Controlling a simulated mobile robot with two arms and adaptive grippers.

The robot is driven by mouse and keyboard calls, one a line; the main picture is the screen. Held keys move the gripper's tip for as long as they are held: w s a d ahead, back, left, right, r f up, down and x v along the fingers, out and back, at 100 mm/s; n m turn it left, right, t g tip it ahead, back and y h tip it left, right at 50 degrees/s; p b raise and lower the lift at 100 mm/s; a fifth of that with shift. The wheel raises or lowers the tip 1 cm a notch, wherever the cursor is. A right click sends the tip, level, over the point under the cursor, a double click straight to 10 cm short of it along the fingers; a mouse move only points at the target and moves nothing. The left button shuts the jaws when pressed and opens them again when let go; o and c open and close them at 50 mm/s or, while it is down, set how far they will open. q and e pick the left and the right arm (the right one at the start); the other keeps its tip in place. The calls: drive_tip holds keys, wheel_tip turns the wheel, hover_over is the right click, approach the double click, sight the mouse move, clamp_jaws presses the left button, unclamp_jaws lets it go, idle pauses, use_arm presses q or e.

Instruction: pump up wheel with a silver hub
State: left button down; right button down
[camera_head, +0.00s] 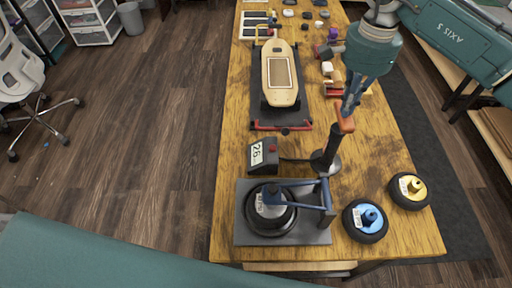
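A black wheel with a silver hub (271,204) sits on a grey plate (250,238), under a blue clamp arm (299,187). A floor-style pump (331,146) with an orange handle (345,119) stands upright behind it. A dark gauge box (265,157) stands beside the pump; its display is sideways, with digits like 26. My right gripper (348,107) comes down from above with its fingers at the orange handle and appears shut on it. My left gripper is out of view; only my teal arm crosses the bottom left.
A wheel with a blue hub (368,221) and one with a yellow hub (408,189) stand to the right on the wooden table (228,190). A wooden board (281,75) lies on a dark stand behind. Small parts and tools lie along the far right side.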

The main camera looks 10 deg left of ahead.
drive_tip(key=shift+r+p, duration=1.45)
drive_tip(key=shift+r, duration=1.25)
drive_tip(key=shift+f, duration=0.1)
drive_tip(key=shift+f+b, duration=2.75)
drive_tip(key=shift+f, duration=1.25)
drive_tip(key=shift+r+p, duration=2.55)
drive_tip(key=shift+r, duration=1.55)
drive_tip(key=shift+f, duration=0.15)
